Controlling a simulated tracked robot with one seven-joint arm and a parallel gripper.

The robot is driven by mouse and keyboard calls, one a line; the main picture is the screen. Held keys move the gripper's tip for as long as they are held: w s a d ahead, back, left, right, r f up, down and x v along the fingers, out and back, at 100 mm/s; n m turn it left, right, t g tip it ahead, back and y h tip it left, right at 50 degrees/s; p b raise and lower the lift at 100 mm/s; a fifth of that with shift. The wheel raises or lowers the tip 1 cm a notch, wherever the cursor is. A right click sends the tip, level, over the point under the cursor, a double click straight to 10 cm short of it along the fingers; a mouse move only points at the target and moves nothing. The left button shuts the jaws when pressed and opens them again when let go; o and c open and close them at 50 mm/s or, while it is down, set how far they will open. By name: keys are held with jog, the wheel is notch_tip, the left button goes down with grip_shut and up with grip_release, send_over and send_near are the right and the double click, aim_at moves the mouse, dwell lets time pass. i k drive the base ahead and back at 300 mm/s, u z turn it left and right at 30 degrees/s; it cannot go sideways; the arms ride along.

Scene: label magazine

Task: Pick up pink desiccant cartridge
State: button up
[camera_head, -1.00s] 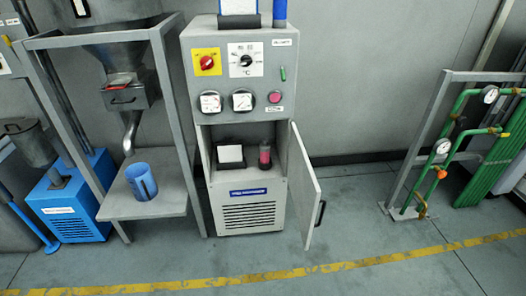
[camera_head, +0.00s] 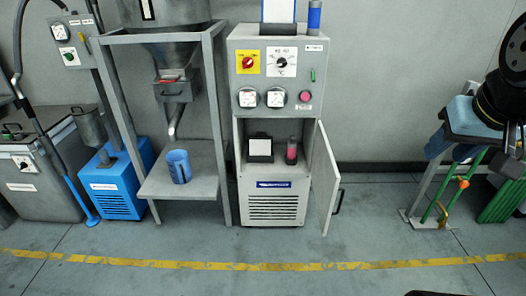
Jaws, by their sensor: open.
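The pink desiccant cartridge (camera_head: 292,153) is a small upright cylinder, pink below with a greyish upper part. It stands in the open compartment of the grey cabinet (camera_head: 245,195), on the right side, next to a dark holder with a white card (camera_head: 260,148). The cabinet door (camera_head: 322,185) hangs open to the right.
A funnel stand (camera_head: 215,150) with a blue cup (camera_head: 178,166) on its shelf is left of the cabinet. The floor beyond the yellow line (camera_head: 200,265) is clear in front of the cabinet.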

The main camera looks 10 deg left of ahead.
aim_at(291, 144)
jog(key=u, duration=0.7)
jog(key=i, duration=1.5)
